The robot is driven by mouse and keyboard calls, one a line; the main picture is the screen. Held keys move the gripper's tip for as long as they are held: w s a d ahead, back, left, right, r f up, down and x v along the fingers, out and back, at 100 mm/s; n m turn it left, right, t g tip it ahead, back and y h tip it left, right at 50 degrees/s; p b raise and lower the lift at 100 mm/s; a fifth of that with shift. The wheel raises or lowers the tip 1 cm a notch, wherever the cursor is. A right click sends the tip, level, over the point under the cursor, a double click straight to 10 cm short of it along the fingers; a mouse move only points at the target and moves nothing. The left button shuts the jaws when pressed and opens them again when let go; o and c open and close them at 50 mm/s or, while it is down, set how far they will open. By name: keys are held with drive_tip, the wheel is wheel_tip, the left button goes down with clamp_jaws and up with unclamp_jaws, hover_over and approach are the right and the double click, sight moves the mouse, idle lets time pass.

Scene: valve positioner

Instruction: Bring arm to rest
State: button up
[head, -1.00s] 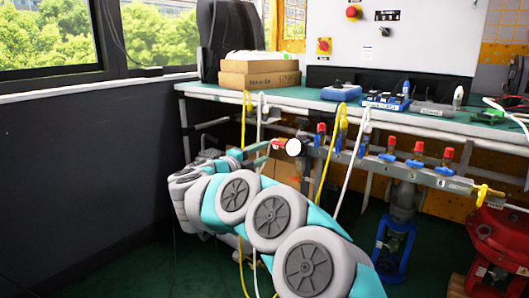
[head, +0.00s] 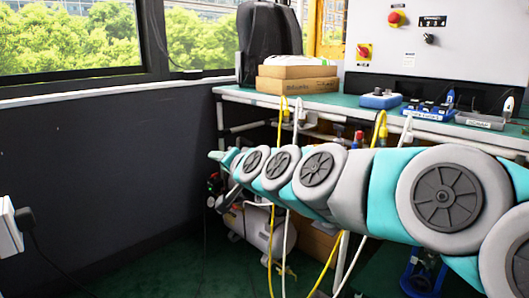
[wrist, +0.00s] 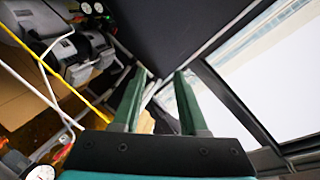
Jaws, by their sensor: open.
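My arm stretches across the head view from the lower right to the left, in front of the workbench. My gripper (head: 217,156) is at its far left end, small in that view, beside the dark wall. In the wrist view my gripper (wrist: 156,80) shows two green fingers spread apart with nothing between them. Beyond the fingers are the dark wall and the window.
The workbench (head: 345,105) carries cardboard boxes (head: 297,85), a blue case (head: 381,100) and a black bag (head: 268,45). Yellow and white hoses hang in front of it. A compressor (head: 255,228) stands below. A white box (head: 8,230) is at the left edge.

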drive_tip(key=s+d+f+n+g+h, duration=0.2)
drive_tip(key=s+d+f+g, duration=0.4)
drive_tip(key=s+f, duration=0.5)
drive_tip(key=s+d+f+n+g+h, duration=0.3)
drive_tip(key=s+d+f, duration=0.6)
drive_tip(key=s, duration=0.4)
drive_tip(key=s+d+f+g+h, duration=0.25)
drive_tip(key=s+d, duration=0.25)
drive_tip(key=s, duration=0.4)
drive_tip(key=s+d+f+g+h, duration=0.1)
drive_tip(key=s+d+f+g, duration=0.2)
drive_tip(key=s+d, duration=0.35)
wheel_tip(320, 180, up, 13)
drive_tip(key=s+a+p, duration=0.1)
drive_tip(key=p, duration=1.2)
drive_tip(key=shift+s+a+m, duration=0.25)
drive_tip(key=shift+s+m, duration=0.15)
drive_tip(key=shift+y, duration=0.25)
